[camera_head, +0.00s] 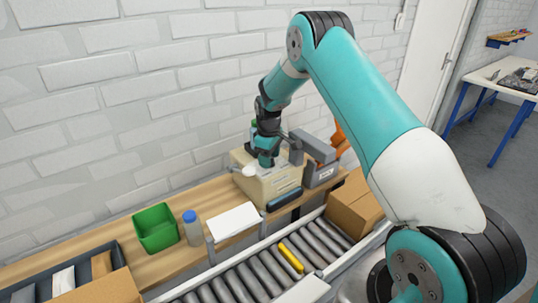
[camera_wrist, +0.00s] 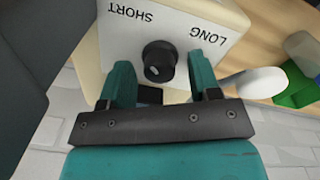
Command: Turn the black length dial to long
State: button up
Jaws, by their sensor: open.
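The black length dial (camera_wrist: 160,57) sits on the pale top of a beige machine (camera_head: 275,187), which shows at its edge in the wrist view (camera_wrist: 88,62). The words SHORT (camera_wrist: 130,13) and LONG (camera_wrist: 208,32) appear upside down above the dial, left and right. A small light mark shows on the dial's lower left part; I cannot tell for sure which setting it points to. My gripper (camera_wrist: 160,66) is open, with one teal finger on each side of the dial and visible gaps to it. In the head view my gripper (camera_head: 265,160) is over the machine and hides the dial.
A grey device (camera_head: 318,160) stands close right of the machine. A green bin (camera_head: 155,228), a blue-capped bottle (camera_head: 192,228) and a white panel (camera_head: 234,222) are to the left. A roller conveyor (camera_head: 262,272) runs in front, with a cardboard box (camera_head: 353,205).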

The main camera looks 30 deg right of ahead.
jog(key=c, duration=0.9)
jog(key=shift+c, duration=0.2)
jog(key=shift+f+m, duration=0.1)
jog(key=shift+m, duration=0.2)
jog(key=m+b, duration=0.2)
jog(key=m, duration=0.1)
jog(key=m+b, duration=0.2)
jog(key=m, duration=0.3)
jog(key=m+b, duration=0.1)
jog(key=m, duration=0.3)
jog(key=shift+m, duration=0.3)
jog(key=m+b, duration=0.1)
jog(key=m, duration=0.3)
jog(key=shift+m+g, duration=0.3)
